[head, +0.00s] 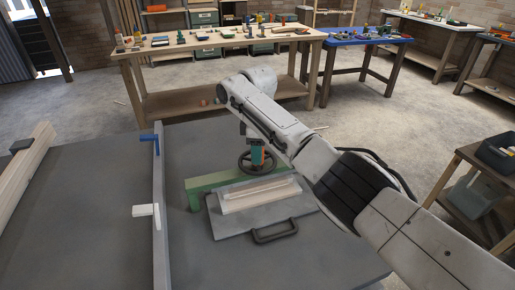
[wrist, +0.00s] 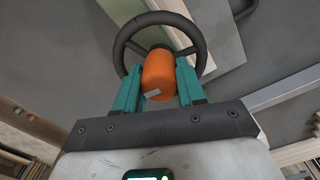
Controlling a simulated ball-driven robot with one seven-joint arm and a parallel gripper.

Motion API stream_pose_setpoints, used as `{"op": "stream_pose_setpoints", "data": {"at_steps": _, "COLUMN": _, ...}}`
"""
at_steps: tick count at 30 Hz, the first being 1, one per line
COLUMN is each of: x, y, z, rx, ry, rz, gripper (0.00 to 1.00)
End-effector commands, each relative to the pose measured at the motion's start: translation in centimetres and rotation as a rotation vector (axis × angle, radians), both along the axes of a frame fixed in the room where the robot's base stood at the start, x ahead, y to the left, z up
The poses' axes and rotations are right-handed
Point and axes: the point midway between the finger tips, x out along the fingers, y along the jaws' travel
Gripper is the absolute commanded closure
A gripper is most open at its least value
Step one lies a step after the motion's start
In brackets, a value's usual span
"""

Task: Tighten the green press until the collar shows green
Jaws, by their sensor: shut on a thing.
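The green press (head: 205,184) stands on the grey bench top, with a dark handwheel (head: 243,166) above it. The handwheel ring (wrist: 122,45) also shows in the wrist view, behind the fingers. My gripper (head: 257,158) points down at the wheel from above. Its teal fingers are shut on an orange cylinder (wrist: 158,72) at the wheel's middle, and the ring surrounds them. A small pale patch shows on the cylinder. Whether the cylinder is fixed to the wheel cannot be told. I cannot make out a separate collar or its colour.
A grey plate with a dark handle (head: 276,236) lies in front of the press, with a pale block (head: 260,197) on it. A grey rail (head: 160,210) with a blue clamp (head: 150,138) runs at the left. Tool benches stand behind.

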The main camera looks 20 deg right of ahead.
Motion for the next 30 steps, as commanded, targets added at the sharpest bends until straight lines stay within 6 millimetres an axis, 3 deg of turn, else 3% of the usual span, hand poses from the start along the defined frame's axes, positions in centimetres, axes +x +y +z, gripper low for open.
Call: {"op": "stream_pose_setpoints", "data": {"at_steps": 30, "x": 0.09, "y": 0.11, "z": 0.16, "rx": 0.002, "ry": -0.002, "rz": -0.955, "gripper": 0.91}}
